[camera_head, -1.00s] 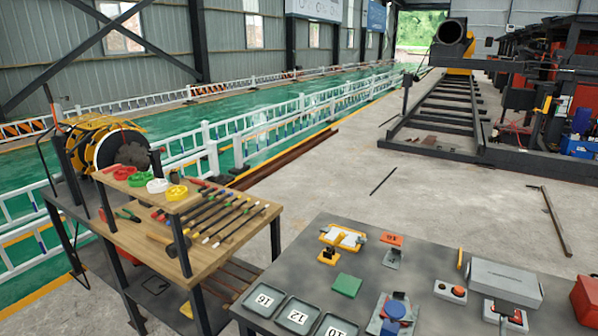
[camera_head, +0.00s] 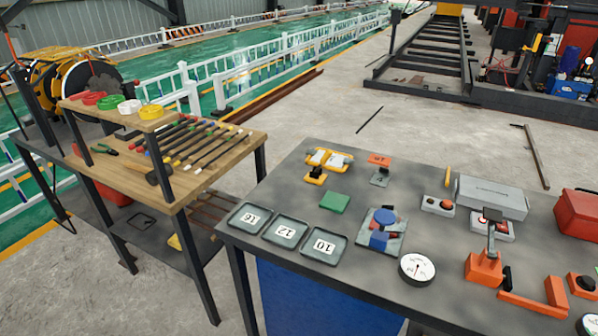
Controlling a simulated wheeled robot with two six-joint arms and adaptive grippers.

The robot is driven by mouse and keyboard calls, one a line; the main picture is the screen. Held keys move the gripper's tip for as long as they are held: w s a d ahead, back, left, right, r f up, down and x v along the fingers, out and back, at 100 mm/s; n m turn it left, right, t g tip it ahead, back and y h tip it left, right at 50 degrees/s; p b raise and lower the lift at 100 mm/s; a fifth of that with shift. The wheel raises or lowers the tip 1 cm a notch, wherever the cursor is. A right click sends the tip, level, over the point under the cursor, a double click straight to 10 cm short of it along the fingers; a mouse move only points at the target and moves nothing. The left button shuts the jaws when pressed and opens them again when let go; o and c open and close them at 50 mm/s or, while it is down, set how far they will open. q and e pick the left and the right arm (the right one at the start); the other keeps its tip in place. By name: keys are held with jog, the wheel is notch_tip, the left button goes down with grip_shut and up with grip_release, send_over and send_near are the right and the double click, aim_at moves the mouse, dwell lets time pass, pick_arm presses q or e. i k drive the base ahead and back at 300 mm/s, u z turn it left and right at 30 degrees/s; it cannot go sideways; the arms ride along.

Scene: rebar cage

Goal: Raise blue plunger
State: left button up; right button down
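A device with a round blue top (camera_head: 385,216), which looks like the blue plunger, stands on a grey metal plate (camera_head: 367,232) on the dark grey table. Another blue part (camera_head: 378,241) sits at the front of the same plate. The blue top looks low and close to the plate, but how far it is raised is too small to tell. Neither of my grippers is in view.
The grey table (camera_head: 290,185) also holds trays marked 16 (camera_head: 250,218), 12 (camera_head: 286,232) and 10 (camera_head: 324,246), a green block (camera_head: 335,202), a round dial (camera_head: 417,268), an orange clamp (camera_head: 484,268) and a grey box (camera_head: 493,196). A wooden tool bench (camera_head: 225,160) stands left.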

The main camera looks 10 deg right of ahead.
aim_at(383, 218)
jog(key=u, duration=0.05)
jog(key=k, duration=1.15)
jog(key=z, duration=0.95)
jog(key=i, duration=1.35)
jog(key=u, duration=0.15)
